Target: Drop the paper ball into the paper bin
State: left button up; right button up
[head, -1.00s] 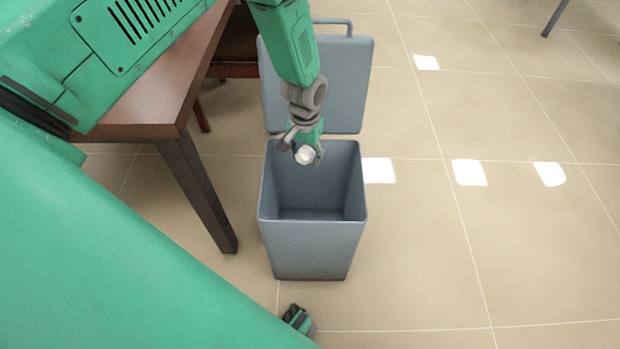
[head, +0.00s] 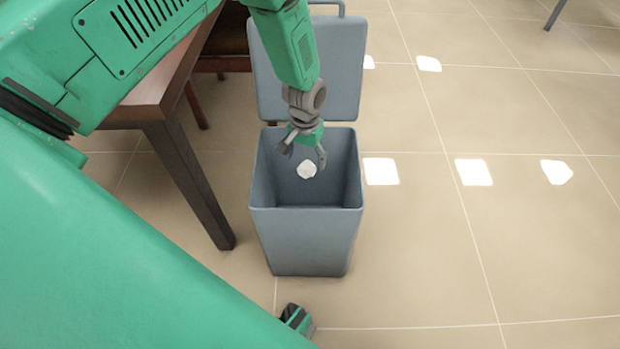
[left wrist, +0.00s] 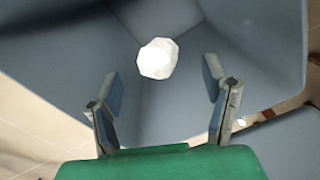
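The paper ball (head: 307,170) is white and crumpled. It is inside the outline of the grey-blue paper bin (head: 305,240), below my left gripper (head: 305,158) and apart from it. My left gripper is over the bin's opening with its fingers spread and nothing between them. In the left wrist view the ball (left wrist: 157,58) shows beyond the open fingertips (left wrist: 160,85), against the bin's inner walls (left wrist: 230,45). I cannot tell whether the ball is falling or touching the bin.
The bin's lid (head: 312,70) stands open behind it. A brown table (head: 150,100) with a dark leg (head: 190,180) is left of the bin. The tiled floor (head: 430,240) to the right is clear, with bright light patches.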

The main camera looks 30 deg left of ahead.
pick_arm(q)
jog(key=shift+a+f, duration=0.1)
jog(key=shift+a, duration=0.6)
notch_tip(320, 180, up, 12)
jog(key=shift+d+f, duration=0.15)
jog(key=shift+d, duration=0.1)
